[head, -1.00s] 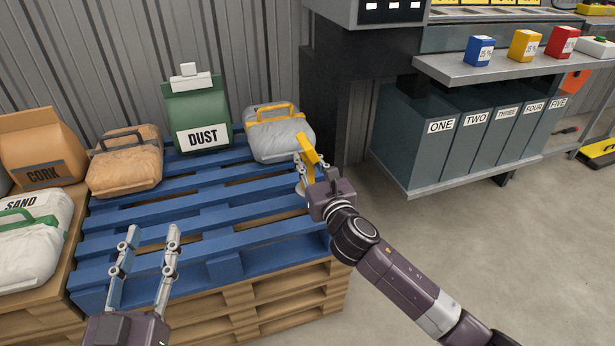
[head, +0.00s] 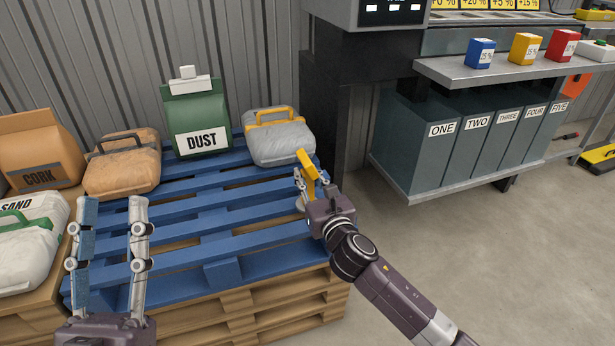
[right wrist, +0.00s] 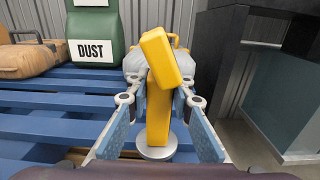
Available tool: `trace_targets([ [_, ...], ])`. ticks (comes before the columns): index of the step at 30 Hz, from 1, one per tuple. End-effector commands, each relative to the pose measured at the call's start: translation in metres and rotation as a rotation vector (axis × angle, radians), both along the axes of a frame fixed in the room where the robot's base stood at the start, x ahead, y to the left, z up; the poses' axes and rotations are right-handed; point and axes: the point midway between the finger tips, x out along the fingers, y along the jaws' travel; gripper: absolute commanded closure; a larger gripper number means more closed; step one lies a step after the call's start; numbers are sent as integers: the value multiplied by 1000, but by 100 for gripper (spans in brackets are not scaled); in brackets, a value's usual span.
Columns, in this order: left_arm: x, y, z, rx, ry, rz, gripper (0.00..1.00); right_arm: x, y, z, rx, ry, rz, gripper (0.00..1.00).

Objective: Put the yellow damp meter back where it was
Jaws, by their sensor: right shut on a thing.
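The yellow damp meter (head: 308,174) is in my right gripper (head: 305,184), over the right end of the blue pallet (head: 225,270). In the right wrist view the meter (right wrist: 160,100) stands between the two finger pads of the right gripper (right wrist: 160,112), its upper block tilted. A round metallic disc (right wrist: 156,146) shows at its lower end. I cannot tell whether the disc touches the slats. My left gripper (head: 112,205) is open and empty, in front of the pallet's left part.
A grey bag with a yellow handle (head: 280,140), a green DUST bag (head: 197,122) and a brown bag (head: 122,165) stand along the pallet's back. A black post (head: 328,120) and numbered bins (head: 425,140) are to the right. The pallet's middle slats are clear.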

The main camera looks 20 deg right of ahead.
Motion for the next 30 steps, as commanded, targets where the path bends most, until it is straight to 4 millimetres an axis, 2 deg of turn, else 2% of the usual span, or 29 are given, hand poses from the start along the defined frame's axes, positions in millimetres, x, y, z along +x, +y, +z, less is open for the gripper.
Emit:
trace_targets([
  [2, -1, 0, 1, -2, -7, 0, 62, 0, 0, 0, 0, -3, 1, 100],
  [3, -2, 0, 1, -3, -10, 0, 62, 0, 0, -1, 0, 0, 0, 77],
  [7, -1, 0, 1, -2, -9, 0, 62, 0, 0, -1, 0, 0, 0, 63],
  [17, -1, 0, 1, -2, -6, 0, 62, 0, 0, 0, 0, 0, 0, 62],
  [20, 4, -1, -3, 8, 29, 1, 62, -6, 0, 1, 0, 1, 1, 62],
  [25, 24, -3, -29, 49, 173, 9, 62, -31, -1, 2, -1, 2, 1, 62],
  [30, 41, -3, -62, 97, 342, 19, 62, -68, -2, 1, -1, 4, 1, 62],
])
